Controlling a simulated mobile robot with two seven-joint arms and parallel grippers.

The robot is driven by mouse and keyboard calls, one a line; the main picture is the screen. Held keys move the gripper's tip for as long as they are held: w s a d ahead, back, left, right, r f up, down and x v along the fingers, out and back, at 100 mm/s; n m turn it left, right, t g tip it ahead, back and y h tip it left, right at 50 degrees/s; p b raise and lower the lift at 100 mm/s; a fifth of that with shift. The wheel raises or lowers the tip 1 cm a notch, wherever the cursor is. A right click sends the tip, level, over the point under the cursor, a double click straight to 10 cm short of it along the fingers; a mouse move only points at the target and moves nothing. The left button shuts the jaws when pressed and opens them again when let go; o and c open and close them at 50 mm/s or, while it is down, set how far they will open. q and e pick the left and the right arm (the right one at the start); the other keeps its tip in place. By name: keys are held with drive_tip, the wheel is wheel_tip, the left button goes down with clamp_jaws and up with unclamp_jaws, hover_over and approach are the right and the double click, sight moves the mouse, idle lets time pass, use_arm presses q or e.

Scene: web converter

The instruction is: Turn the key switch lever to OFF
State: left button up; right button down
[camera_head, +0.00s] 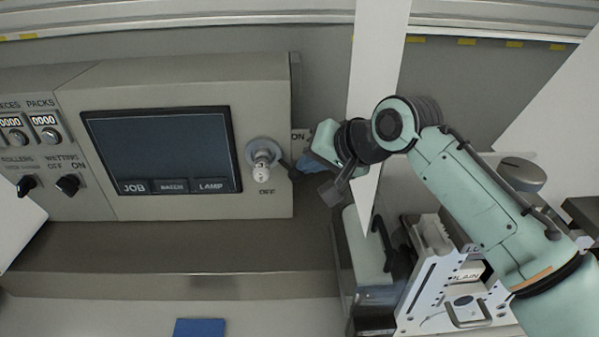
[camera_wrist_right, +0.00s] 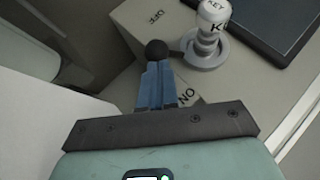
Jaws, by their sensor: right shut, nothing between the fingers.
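The key switch (camera_head: 262,165) is a pale cylinder on a round grey base on the panel right of the screen; in the right wrist view the key switch (camera_wrist_right: 212,14) is at the top. Its lever ends in a black ball knob (camera_wrist_right: 156,50) and points right and slightly down in the head view, between the ON label (camera_head: 298,136) and the OFF label (camera_head: 266,191). My right gripper (camera_head: 304,163) is shut and empty, its blue fingertips (camera_wrist_right: 158,66) right at the knob on the ON side. Contact is hard to tell. My left gripper is out of view.
The dark screen (camera_head: 160,150) lies left of the switch. Knobs and counters (camera_head: 43,120) are further left. A white upright panel (camera_head: 376,80) stands close to my right wrist. A machine unit (camera_head: 440,285) is at the lower right.

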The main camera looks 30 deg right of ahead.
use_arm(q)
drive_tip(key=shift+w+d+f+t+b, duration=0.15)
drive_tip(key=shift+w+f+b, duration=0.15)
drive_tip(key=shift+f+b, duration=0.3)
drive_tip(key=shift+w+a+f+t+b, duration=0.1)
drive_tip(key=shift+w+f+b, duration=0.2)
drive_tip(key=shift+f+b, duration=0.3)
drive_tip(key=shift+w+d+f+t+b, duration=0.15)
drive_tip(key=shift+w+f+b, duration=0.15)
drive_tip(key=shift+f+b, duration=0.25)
use_arm(e)
wheel_tip(320, 180, down, 8)
drive_tip(key=w+a, duration=0.1)
drive_tip(key=a, duration=0.1)
drive_tip(key=shift+w+r+t+y, duration=0.2)
drive_tip(key=shift+w+t+y, duration=0.1)
drive_tip(key=shift+w, duration=0.05)
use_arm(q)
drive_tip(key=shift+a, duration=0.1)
use_arm(e)
drive_tip(key=shift+a, duration=0.1)
use_arm(q)
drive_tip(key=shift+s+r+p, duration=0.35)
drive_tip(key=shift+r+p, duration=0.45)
drive_tip(key=shift+p, duration=0.1)
use_arm(e)
drive_tip(key=v, duration=1.3)
drive_tip(key=shift+s+r, duration=0.15)
